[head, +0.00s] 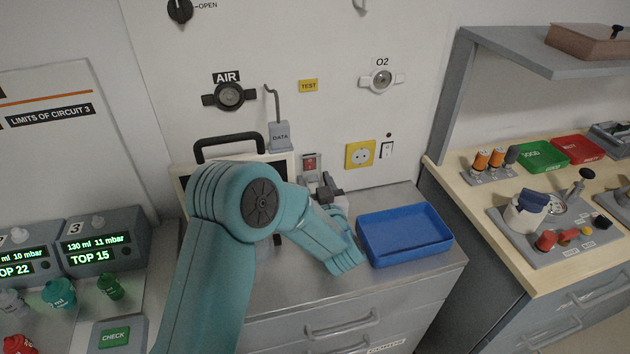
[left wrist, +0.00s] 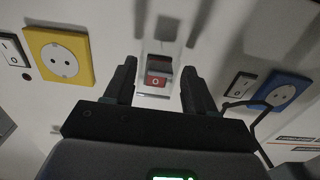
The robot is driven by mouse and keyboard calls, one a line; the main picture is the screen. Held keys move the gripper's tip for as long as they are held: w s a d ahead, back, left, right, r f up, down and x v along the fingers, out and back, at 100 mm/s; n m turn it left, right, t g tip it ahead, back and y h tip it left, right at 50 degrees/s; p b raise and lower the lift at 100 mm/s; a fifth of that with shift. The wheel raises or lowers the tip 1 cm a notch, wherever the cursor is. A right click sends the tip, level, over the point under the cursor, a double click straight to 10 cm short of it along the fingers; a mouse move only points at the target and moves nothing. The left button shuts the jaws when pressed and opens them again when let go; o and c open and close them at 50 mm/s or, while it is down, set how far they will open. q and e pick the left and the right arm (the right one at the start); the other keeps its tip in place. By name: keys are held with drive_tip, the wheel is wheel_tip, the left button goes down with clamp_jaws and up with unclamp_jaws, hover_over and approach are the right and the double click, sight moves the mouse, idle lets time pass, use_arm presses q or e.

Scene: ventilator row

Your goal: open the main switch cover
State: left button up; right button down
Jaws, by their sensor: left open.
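The main switch (head: 310,161) is a small red switch in a pale grey frame on the wall panel, left of the yellow socket. In the left wrist view the red switch (left wrist: 158,81) carries a "0" and sits in a pale housing. A clear-looking cover (left wrist: 160,53) seems to be at the housing; I cannot tell whether it is shut. My left gripper (head: 327,187) is just in front of and below the switch. In the left wrist view its open fingers (left wrist: 159,68) stand either side of the housing, with nothing held. My right gripper is not in view.
A yellow socket (head: 360,154) and a black-and-white switch (head: 387,149) are right of the main switch. A grey DATA plug (head: 280,136) with a cable is upper left. An empty blue tray (head: 405,254) stands on the counter below. A blue socket (left wrist: 282,91) shows in the wrist view.

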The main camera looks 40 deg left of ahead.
sight(317, 158)
use_arm(q)
drive_tip(key=shift+w+a, duration=0.1)
clamp_jaws()
drive_tip(key=shift+r+p, duration=0.35)
drive_tip(key=shift+p, duration=0.35)
drive_tip(key=shift+s+d+r+g+h+p, duration=0.25)
drive_tip(key=shift+r+g+h+p, duration=1.1)
drive_tip(key=shift+g+h+p, duration=1.15)
drive_tip(key=shift+s+d+r+g+h+p, duration=0.2)
drive_tip(key=shift+r+g+h+p, duration=1.5)
drive_tip(key=shift+p, duration=1.6)
drive_tip(key=shift+s+d+r+g+h+p, duration=0.2)
drive_tip(key=shift+r+g+h+p, duration=1)
drive_tip(key=shift+h+p, duration=1.55)
drive_tip(key=shift+f+g, duration=0.15)
drive_tip(key=shift+g, duration=0.25)
unclamp_jaws()
drive_tip(key=shift+w, duration=0.1)
